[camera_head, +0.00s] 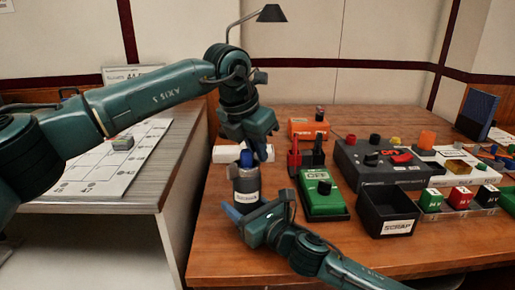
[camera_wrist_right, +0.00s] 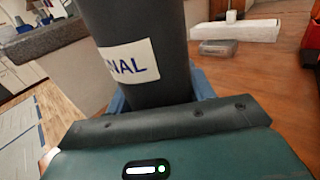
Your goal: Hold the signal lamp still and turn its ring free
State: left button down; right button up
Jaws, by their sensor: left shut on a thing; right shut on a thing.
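The signal lamp stands upright near the left edge of the wooden bench, its dark grey body (camera_head: 245,187) carrying a white label. Its blue top (camera_head: 246,158) shows just below my left gripper (camera_head: 247,154), which comes down from above and is shut on the lamp's upper part, probably the ring; the fingers partly hide it. My right gripper (camera_head: 257,207) comes in low from the front and is shut on the lower body. In the right wrist view the lamp's body (camera_wrist_right: 140,40) rises between blue fingers, with "NAL" readable on its label.
A green box marked "OFF" (camera_head: 322,200) stands close right of the lamp. Further right are a black SCRAP bin (camera_head: 388,226), a dark grey switch panel (camera_head: 372,172) and a row of coloured blocks. A white box (camera_head: 228,154) lies behind the lamp. A separate grey table (camera_head: 150,190) stands left.

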jog(key=shift+a+r, duration=0.1)
pick_arm(q)
jog(key=c, duration=1.5)
grip_release()
jog(key=v, duration=1.2)
jog(key=shift+a, duration=0.1)
pick_arm(e)
jog(key=o, duration=1.5)
jog(key=shift+c, duration=0.2)
